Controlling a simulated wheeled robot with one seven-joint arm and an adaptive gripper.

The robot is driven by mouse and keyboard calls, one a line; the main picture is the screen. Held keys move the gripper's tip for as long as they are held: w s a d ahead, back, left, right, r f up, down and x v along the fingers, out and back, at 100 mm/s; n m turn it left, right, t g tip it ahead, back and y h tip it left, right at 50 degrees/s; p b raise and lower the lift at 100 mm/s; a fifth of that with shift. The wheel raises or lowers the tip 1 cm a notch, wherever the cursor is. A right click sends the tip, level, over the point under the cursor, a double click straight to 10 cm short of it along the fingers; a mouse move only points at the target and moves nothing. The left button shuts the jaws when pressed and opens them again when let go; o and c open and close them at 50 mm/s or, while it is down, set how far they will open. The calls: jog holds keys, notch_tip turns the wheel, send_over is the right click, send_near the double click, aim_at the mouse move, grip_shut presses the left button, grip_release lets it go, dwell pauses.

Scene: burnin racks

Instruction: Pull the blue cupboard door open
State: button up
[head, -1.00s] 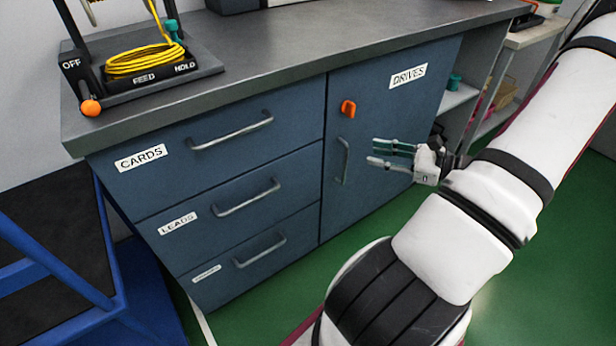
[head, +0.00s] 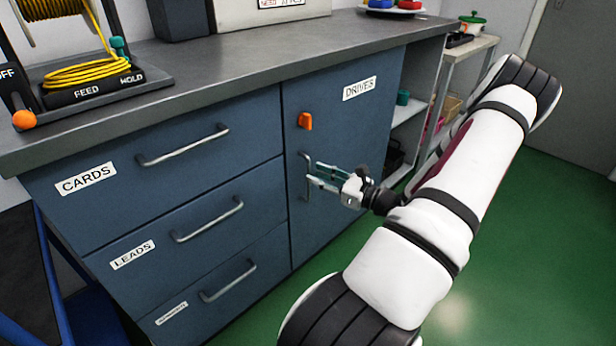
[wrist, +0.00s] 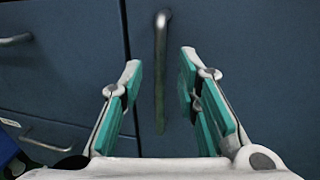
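The blue cupboard door (head: 345,130) carries a DRIVES label and is closed, flush with the drawers beside it. Its vertical metal handle (head: 304,176) is on the left side of the door, below an orange latch knob (head: 305,121). My gripper (head: 312,174) is at the handle, with its fingers pointing at the door. In the wrist view the gripper (wrist: 160,80) is open, and the handle (wrist: 160,70) shows upright between the two teal-padded fingers. I cannot tell whether the fingertips reach past the bar; neither finger visibly touches it.
Drawers labelled CARDS (head: 165,150) and LEADS (head: 190,210), and a lower one, are left of the door, all shut. The worktop (head: 270,45) holds a yellow cable stand (head: 95,75). Open shelves (head: 408,105) stand right of the door. Green floor (head: 530,220) is clear at right.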

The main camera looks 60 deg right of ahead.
jog(key=shift+w+d+b, duration=0.1)
jog(key=shift+w+b, duration=0.4)
jog(key=shift+w, duration=1.5)
jog(key=shift+c, duration=0.4)
grip_shut()
